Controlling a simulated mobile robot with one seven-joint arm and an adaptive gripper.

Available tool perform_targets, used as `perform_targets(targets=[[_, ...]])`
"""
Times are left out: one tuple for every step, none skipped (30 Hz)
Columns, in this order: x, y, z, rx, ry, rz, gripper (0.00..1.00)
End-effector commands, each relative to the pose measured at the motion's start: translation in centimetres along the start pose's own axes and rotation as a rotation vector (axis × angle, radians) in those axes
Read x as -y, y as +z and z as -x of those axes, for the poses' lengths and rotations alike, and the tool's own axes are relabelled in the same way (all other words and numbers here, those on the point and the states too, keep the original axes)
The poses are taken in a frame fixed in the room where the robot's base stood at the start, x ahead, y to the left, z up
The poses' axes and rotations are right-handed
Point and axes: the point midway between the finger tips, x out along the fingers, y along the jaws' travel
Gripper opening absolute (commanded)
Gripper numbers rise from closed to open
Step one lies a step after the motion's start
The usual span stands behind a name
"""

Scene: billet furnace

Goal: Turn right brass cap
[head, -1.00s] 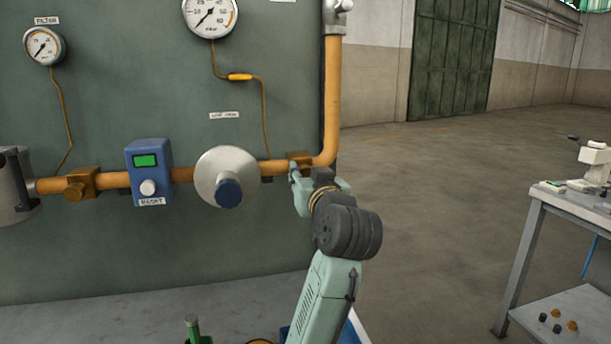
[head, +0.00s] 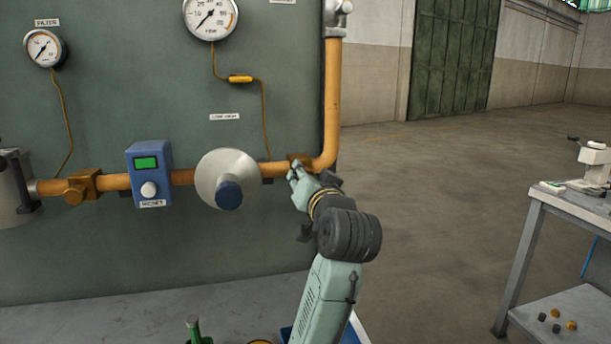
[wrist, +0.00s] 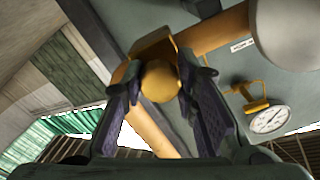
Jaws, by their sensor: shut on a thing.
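The right brass cap (wrist: 160,82) is a round brass knob on a square brass block on the orange pipe. In the wrist view it sits between the two dark fingers of my gripper (wrist: 158,85), which are shut on its sides. In the head view my gripper (head: 297,172) is at the right brass block (head: 300,159), beside the pipe bend, and it hides the cap there. The left brass cap (head: 74,193) is on its own block near the left end of the pipe, away from my gripper.
A blue box with a green screen (head: 147,172) and a silver disc with a blue knob (head: 226,178) stand out from the panel left of my gripper. Gauges (head: 209,17) hang above. A workbench (head: 572,205) is at the right; the floor between is clear.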

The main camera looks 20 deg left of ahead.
Motion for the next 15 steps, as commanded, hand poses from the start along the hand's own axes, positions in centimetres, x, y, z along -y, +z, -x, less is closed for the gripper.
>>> perform_targets(targets=[[0.05, -0.08, 0.0, 0.0, 0.0, -0.045, 0.0], [0.05, -0.08, 0.0, 0.0, 0.0, -0.074, 0.0], [0.07, -0.09, 0.0, 0.0, 0.0, -0.112, 0.0], [0.08, -0.1, 0.0, 0.0, 0.0, -0.14, 0.0], [0.09, -0.1, 0.01, -0.001, 0.0, -0.169, 0.0], [0.11, -0.11, 0.01, -0.001, 0.0, -0.207, 0.0], [0.12, -0.11, 0.01, -0.001, -0.001, -0.235, 0.0], [0.13, -0.12, 0.01, -0.001, -0.001, -0.263, 0.0], [0.14, -0.13, 0.01, -0.001, -0.001, -0.302, 0.0], [0.15, -0.13, 0.01, -0.001, -0.001, -0.33, 0.0], [0.15, -0.14, 0.02, -0.001, -0.001, -0.358, 0.0], [0.15, -0.14, 0.02, -0.001, -0.001, -0.396, 0.0], [0.15, -0.14, 0.02, -0.001, -0.001, -0.425, 0.0], [0.14, -0.14, 0.02, -0.001, 0.0, -0.453, 0.0], [0.13, -0.14, 0.02, -0.001, 0.0, -0.491, 0.0]])
